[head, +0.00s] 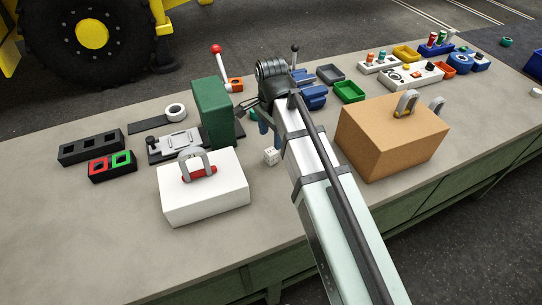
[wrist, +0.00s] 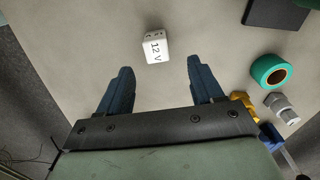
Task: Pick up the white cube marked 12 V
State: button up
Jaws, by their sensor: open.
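The white cube marked 12 V (wrist: 156,47) lies on the worktop in the wrist view, its lettered face towards the camera. It sits beyond my fingertips, roughly in line with the gap between them. My gripper (wrist: 160,66) is open and empty, with dark blue fingers on either side of that gap. In the head view, a small white cube (head: 271,156) with dark marks too small to read lies on the worktop left of my arm. My arm partly hides my gripper there.
A teal ring (wrist: 271,71) and a grey fitting (wrist: 282,108) lie right of my gripper in the wrist view. In the head view, a white box (head: 205,198), green block (head: 212,112) and tan box (head: 388,142) stand around the cube. Bare worktop lies in front.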

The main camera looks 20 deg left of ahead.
aim_at(271, 151)
jog(key=shift+f, duration=1.45)
jog(key=shift+s+f, duration=0.2)
jog(key=shift+f, duration=2.4)
jog(key=c, duration=1.1)
